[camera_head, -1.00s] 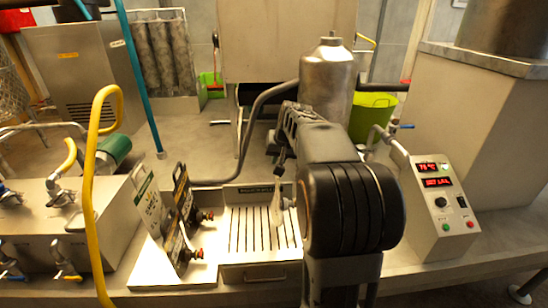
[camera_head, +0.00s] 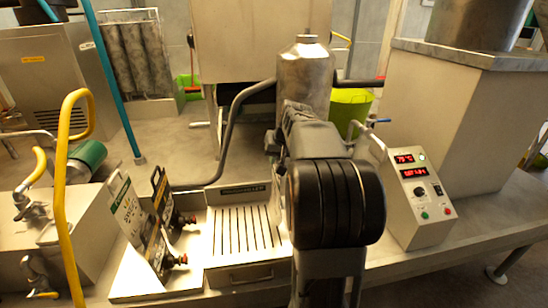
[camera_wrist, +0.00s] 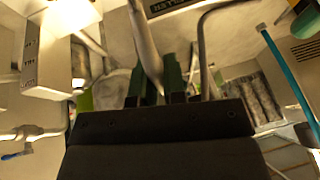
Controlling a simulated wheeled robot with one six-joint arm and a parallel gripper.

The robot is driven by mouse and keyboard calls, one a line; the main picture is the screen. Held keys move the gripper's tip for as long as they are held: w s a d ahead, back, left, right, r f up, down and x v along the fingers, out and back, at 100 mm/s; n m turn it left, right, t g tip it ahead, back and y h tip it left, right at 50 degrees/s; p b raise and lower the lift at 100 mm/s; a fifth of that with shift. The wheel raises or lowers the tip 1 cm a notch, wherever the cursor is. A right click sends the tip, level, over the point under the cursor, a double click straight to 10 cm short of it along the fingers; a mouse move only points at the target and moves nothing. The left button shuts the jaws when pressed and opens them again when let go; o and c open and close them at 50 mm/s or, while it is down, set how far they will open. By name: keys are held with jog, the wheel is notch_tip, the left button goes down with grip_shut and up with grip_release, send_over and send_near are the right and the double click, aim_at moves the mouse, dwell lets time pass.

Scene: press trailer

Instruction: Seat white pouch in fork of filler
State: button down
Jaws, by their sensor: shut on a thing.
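My gripper (camera_wrist: 165,88) shows in the wrist view with its dark green fingers close together. It is shut on the white pouch (camera_wrist: 145,40), which appears as a pale narrow strip reaching away from the fingers. In the head view my arm hides the fingertips and most or all of the pouch. The filler (camera_head: 243,189) is the steel unit with a dark green label and a slotted drip tray, just left of my arm. I cannot make out its fork or whether the pouch touches it.
A control box (camera_head: 415,195) with red displays stands to the right. A steel canister (camera_head: 304,75) and grey pipe (camera_head: 225,125) rise behind. A yellow pipe (camera_head: 66,160) stands at left.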

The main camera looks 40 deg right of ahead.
jog(key=shift+f+b, duration=1.95)
jog(key=shift+f, duration=0.75)
jog(key=shift+f+b, duration=0.55)
jog(key=shift+f, duration=0.15)
jog(key=c, duration=1.1)
grip_release()
jog(key=shift+r, duration=0.1)
jog(key=v, duration=1.3)
jog(key=shift+s+r, duration=0.2)
jog(key=shift+r, duration=0.15)
